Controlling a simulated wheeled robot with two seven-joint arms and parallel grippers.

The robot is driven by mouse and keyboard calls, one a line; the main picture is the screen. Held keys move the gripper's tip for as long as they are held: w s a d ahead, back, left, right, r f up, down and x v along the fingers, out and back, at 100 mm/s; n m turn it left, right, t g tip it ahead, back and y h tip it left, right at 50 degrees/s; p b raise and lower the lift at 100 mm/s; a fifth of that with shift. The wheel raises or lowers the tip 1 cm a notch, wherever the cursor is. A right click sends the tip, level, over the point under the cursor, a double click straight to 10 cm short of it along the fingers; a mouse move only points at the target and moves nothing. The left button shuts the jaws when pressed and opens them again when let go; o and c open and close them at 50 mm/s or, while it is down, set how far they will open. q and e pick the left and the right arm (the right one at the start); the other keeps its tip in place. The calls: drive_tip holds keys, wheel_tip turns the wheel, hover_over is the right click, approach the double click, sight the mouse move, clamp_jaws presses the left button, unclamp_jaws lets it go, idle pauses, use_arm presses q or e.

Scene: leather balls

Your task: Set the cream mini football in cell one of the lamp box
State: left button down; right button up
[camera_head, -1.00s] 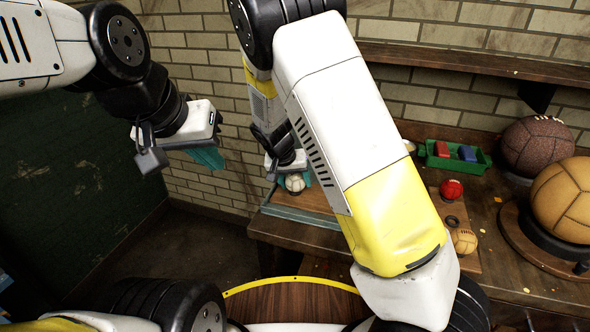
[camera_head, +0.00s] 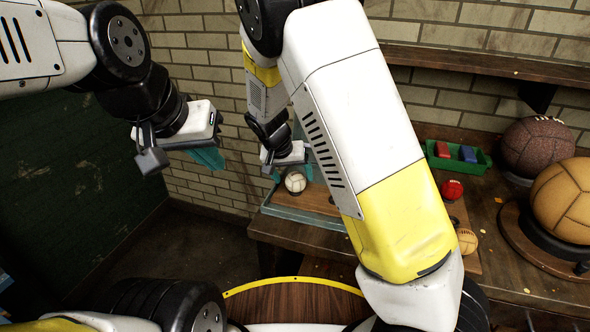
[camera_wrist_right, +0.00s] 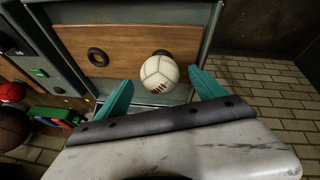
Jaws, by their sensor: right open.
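The cream mini football (camera_head: 295,182) is near the left end of a teal-edged wooden box (camera_head: 300,215). In the right wrist view the cream football (camera_wrist_right: 159,74) overlaps a dark ring (camera_wrist_right: 162,53) on the box's wooden surface (camera_wrist_right: 125,45); its exact seating is hidden. My right gripper (camera_wrist_right: 160,92) is open and empty, its teal fingers apart on either side of the ball in that view. In the head view my right gripper (camera_head: 290,168) is just above the ball. My left gripper (camera_head: 207,158) hangs at the left, away from the box; its finger gap is unclear.
A second dark ring (camera_wrist_right: 97,57) lies bare. A red ball (camera_head: 452,190), a tan ball (camera_head: 467,241), a green tray (camera_head: 459,157), a brown ball (camera_head: 537,148) and a large tan ball (camera_head: 562,200) stand right. My right arm hides the middle of the bench.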

drive_tip(key=v, duration=0.8)
drive_tip(key=s+d+r+t+y, duration=0.1)
drive_tip(key=s+d+r+y, duration=0.1)
drive_tip(key=s+d+r, duration=0.5)
drive_tip(key=s+d+r+n+t+y, duration=0.1)
drive_tip(key=s+d+r, duration=0.6)
drive_tip(key=s, duration=0.8)
drive_tip(key=d+y, duration=0.1)
drive_tip(key=d, duration=0.2)
drive_tip(key=shift+r+y, duration=0.25)
drive_tip(key=shift+y, duration=0.15)
drive_tip(key=shift+s, duration=0.15)
drive_tip(key=shift+c, duration=0.4)
